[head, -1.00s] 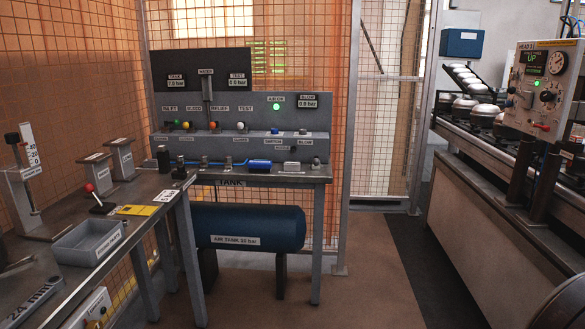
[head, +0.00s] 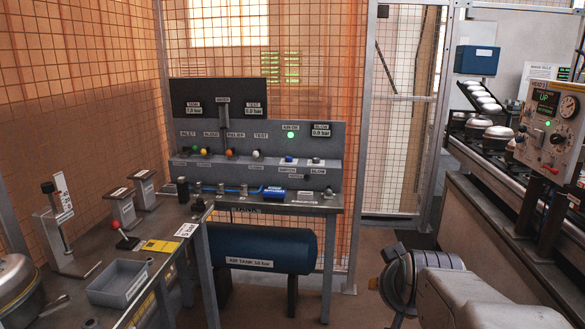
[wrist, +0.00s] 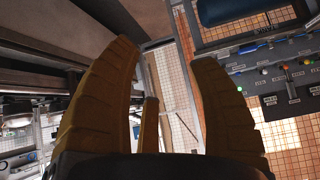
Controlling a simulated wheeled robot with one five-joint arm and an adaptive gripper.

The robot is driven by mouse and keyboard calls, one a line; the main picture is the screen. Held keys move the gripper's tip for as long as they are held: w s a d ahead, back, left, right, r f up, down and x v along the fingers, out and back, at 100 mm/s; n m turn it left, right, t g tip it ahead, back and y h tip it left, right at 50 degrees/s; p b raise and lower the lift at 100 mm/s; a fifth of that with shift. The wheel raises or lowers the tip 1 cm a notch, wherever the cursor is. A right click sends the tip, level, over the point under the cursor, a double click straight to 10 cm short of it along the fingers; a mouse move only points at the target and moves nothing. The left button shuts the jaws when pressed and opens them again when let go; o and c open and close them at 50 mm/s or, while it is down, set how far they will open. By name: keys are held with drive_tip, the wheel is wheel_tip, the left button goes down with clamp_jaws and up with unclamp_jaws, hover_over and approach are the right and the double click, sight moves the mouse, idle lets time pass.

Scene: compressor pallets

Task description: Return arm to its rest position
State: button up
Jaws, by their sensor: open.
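My gripper (wrist: 168,95) fills the lower middle of the wrist view. In the head view my arm's grey wrist joint shows at the lower right, over the floor; the fingertips are not clearly visible there. In the wrist view the scene appears tilted and upside down, with the test panel (wrist: 290,82) beyond the right finger.
The test bench panel (head: 255,140) stands ahead with a blue air tank (head: 262,250) below. A workbench with a grey tray (head: 118,283) is at left. The conveyor with the head control box (head: 553,122) is at right. Floor between is partly open.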

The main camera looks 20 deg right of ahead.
drive_tip(key=s+a+n+g+y+p, duration=0.2)
drive_tip(key=s+a, duration=0.4)
drive_tip(key=a, duration=0.3)
drive_tip(key=s+a+n+g+y+p, duration=0.2)
drive_tip(key=s+a+n+y+p, duration=0.1)
drive_tip(key=a, duration=0.7)
drive_tip(key=s+n, duration=0.1)
drive_tip(key=s, duration=0.1)
drive_tip(key=shift+s+f+n+p, duration=0.35)
drive_tip(key=shift+s+n+p, duration=0.05)
drive_tip(key=shift+d, duration=0.15)
